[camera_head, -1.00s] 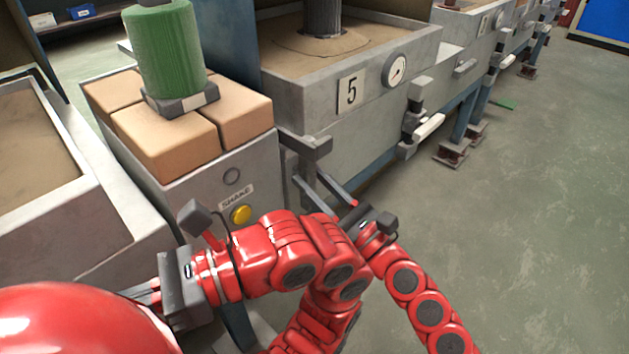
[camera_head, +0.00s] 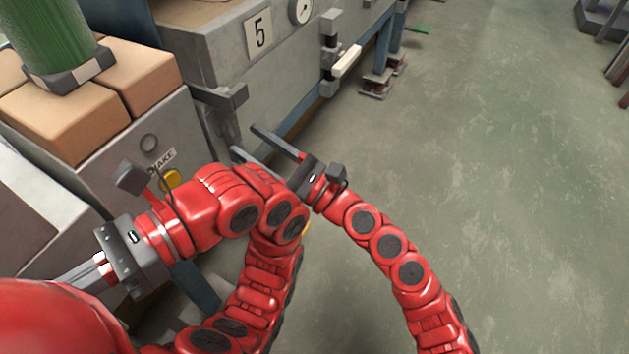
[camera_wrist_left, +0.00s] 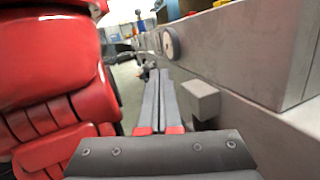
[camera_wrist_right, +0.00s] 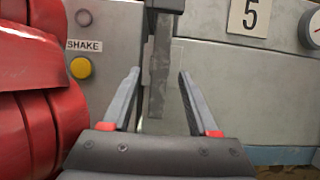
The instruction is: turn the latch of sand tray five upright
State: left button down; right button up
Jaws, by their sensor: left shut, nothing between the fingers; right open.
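Sand tray five is the grey box with the 5 plate (camera_head: 259,33), which also shows in the right wrist view (camera_wrist_right: 249,15). At its left end a dark bar (camera_wrist_right: 158,75) hangs straight down from a block (camera_head: 222,96). A pale handle (camera_head: 347,62) sits in a dark bracket right of the plate; I cannot tell for certain which part is the latch. My right gripper (camera_head: 244,141) is open, pointing at the bar, which appears between its fingers (camera_wrist_right: 160,73); contact cannot be told. My left gripper (camera_head: 82,275) is shut and empty, pointing left; its closed fingers show in the left wrist view (camera_wrist_left: 160,70).
A grey box with a yellow button (camera_wrist_right: 81,68) and SHAKE label stands left of tray five. Tan blocks (camera_head: 75,125) and a green cylinder (camera_head: 50,35) sit on it. A gauge (camera_head: 300,10) is right of the plate. Open floor (camera_head: 480,180) lies to the right.

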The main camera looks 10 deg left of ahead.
pick_arm(q)
jog(key=w+d+r+n+g+h+p, duration=0.2)
jog(key=w+d+r+n+g+h, duration=0.1)
jog(key=w+d+g, duration=0.4)
jog(key=g, duration=0.2)
jog(key=shift+w+d+r+n+g, duration=0.15)
jog(key=shift+w+d+n+g, duration=0.15)
jog(key=shift+g, duration=0.1)
pick_arm(e)
jog(key=v, duration=1.4)
